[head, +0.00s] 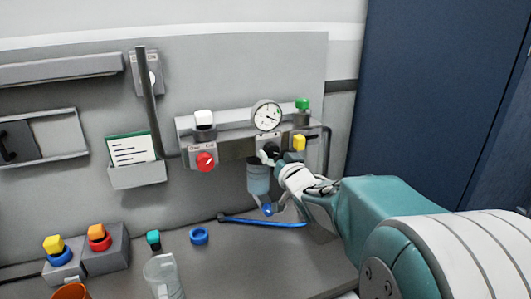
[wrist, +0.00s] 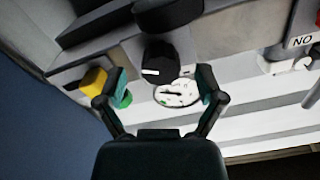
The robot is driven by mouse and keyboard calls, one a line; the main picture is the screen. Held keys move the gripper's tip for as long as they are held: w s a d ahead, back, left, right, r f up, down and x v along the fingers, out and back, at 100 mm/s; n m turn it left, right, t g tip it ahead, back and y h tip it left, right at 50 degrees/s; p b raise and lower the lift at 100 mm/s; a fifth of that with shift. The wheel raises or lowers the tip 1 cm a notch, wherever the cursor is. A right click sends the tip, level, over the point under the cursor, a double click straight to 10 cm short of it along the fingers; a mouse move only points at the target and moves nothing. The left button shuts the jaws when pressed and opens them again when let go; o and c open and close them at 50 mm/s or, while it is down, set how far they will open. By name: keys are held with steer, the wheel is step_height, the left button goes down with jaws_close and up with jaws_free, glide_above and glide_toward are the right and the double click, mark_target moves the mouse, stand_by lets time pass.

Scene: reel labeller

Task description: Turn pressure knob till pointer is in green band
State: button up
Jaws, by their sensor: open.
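The pressure gauge (head: 267,116) is a round white dial on top of the grey panel box. It also shows in the wrist view (wrist: 178,94), partly behind the knob, with a dark pointer and a small green patch near its rim. I cannot tell for sure whether the pointer is in the green. The black knob (wrist: 161,64) with a white mark is below the gauge on the box front; in the head view (head: 271,147) my gripper partly hides it. My gripper (wrist: 158,84) is open, one finger to each side of the knob, with no contact visible.
A red knob (head: 206,161) and a white button (head: 204,118) are left of the gauge. A yellow button (head: 299,142) and a green one (head: 303,104) are close on the right. A clear bowl (head: 258,178) hangs below. A blue tool (head: 262,222) lies on the bench.

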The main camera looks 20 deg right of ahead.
steer(key=shift+w+d, duration=0.1)
steer(key=shift+w, duration=0.75)
steer(key=shift+a, duration=0.2)
steer(key=c, duration=1.1)
steer(key=shift+d, duration=0.1)
steer(key=shift+c, duration=0.2)
steer(key=shift+n, duration=0.3)
